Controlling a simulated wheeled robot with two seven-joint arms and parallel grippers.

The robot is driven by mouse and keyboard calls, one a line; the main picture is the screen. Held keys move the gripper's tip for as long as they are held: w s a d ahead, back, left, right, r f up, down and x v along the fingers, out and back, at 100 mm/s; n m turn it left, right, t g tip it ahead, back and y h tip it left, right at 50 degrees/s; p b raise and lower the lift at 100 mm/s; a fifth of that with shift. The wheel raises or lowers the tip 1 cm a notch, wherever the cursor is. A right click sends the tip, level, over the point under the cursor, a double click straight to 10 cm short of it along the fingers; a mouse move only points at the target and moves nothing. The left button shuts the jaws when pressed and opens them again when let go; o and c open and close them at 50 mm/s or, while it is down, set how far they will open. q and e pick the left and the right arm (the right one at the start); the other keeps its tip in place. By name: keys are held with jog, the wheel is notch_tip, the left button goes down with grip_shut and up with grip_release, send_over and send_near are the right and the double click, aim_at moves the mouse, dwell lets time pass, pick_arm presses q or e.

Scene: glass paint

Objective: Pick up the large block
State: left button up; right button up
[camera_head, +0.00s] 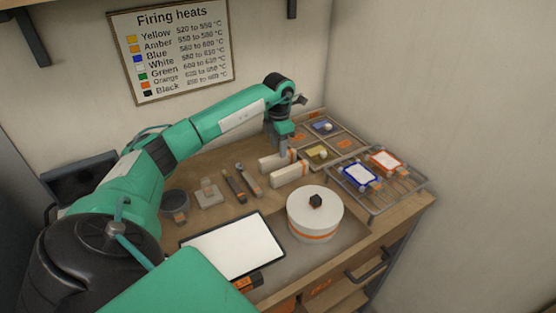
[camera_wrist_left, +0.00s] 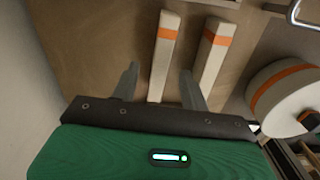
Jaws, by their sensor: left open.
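Two pale blocks with orange bands lie side by side on the wooden bench. In the head view, the back block (camera_head: 270,164) is partly behind my left gripper (camera_head: 284,154), and the front block (camera_head: 290,175) lies nearer the white drum. In the left wrist view, my left gripper (camera_wrist_left: 160,75) is open, with one finger on each side of the left block (camera_wrist_left: 163,55). The right block (camera_wrist_left: 214,50) is outside the right finger. I cannot surely tell which is larger, or whether the fingers touch a block. My right gripper is not in view.
A white round drum (camera_head: 315,222) with a black knob stands in front of the blocks. A wire rack (camera_head: 374,208) with framed coloured plates is at right. A white panel (camera_head: 235,247), tools (camera_head: 235,187) and a dark cup (camera_head: 175,203) lie left. A wall bounds the back.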

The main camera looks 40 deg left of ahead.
pick_arm(q)
jog(key=f, duration=0.1)
jog(key=f+p, duration=0.1)
jog(key=f, duration=0.1)
jog(key=shift+s+f, duration=0.2)
jog(key=shift+f, duration=0.55)
grip_shut()
jog(key=shift+w+r, duration=0.1)
jog(key=shift+r, duration=0.45)
notch_tip(320, 180, up, 18)
jog(key=f+b, duration=0.1)
jog(key=b, duration=0.2)
notch_tip(320, 180, up, 5)
jog(key=p, duration=0.4)
send_over(278, 155)
